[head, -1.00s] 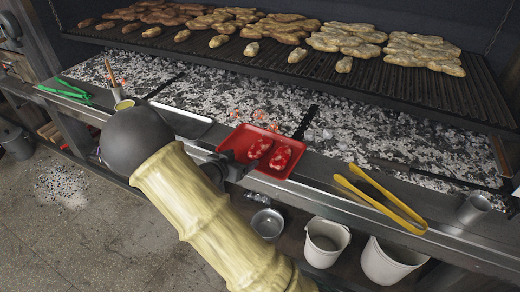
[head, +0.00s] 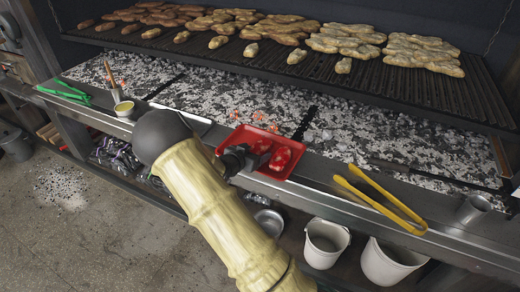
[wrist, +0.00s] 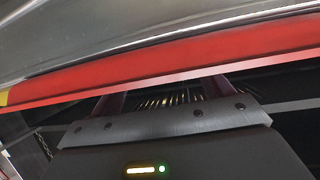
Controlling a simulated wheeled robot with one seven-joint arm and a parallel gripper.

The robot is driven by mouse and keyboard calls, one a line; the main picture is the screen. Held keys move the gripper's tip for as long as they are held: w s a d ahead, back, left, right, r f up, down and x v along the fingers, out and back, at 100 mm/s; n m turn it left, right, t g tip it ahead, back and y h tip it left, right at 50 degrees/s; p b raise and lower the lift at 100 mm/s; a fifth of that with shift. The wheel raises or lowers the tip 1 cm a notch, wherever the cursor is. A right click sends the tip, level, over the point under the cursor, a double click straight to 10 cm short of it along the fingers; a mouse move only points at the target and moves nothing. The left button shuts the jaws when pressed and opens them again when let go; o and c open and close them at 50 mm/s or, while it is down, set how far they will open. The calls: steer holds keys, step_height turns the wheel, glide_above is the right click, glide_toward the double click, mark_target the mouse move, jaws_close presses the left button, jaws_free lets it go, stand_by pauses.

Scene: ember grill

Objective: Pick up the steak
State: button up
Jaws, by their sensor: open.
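Two raw red steaks lie side by side in a red tray (head: 240,135) on the grill's front ledge. The right steak (head: 281,159) shows clearly; the left steak (head: 263,145) is partly covered by my gripper. My gripper (head: 246,158) is open, at the tray's front left, with its fingers reaching over the rim toward the left steak. Whether it touches the steak cannot be told. In the wrist view the tray's red side (wrist: 180,60) crosses in front of my gripper (wrist: 160,97) and hides the fingertips; no steak shows there.
Ash and embers lie behind; buckets (head: 326,243) stand below.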

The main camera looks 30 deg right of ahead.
mark_target(260, 150)
steer(key=x, duration=0.2)
steer(key=shift+w+d+f, duration=0.1)
steer(key=shift+w+d, duration=0.1)
steer(key=shift+d, duration=0.1)
steer(key=shift+c, duration=0.5)
steer(key=c, duration=1)
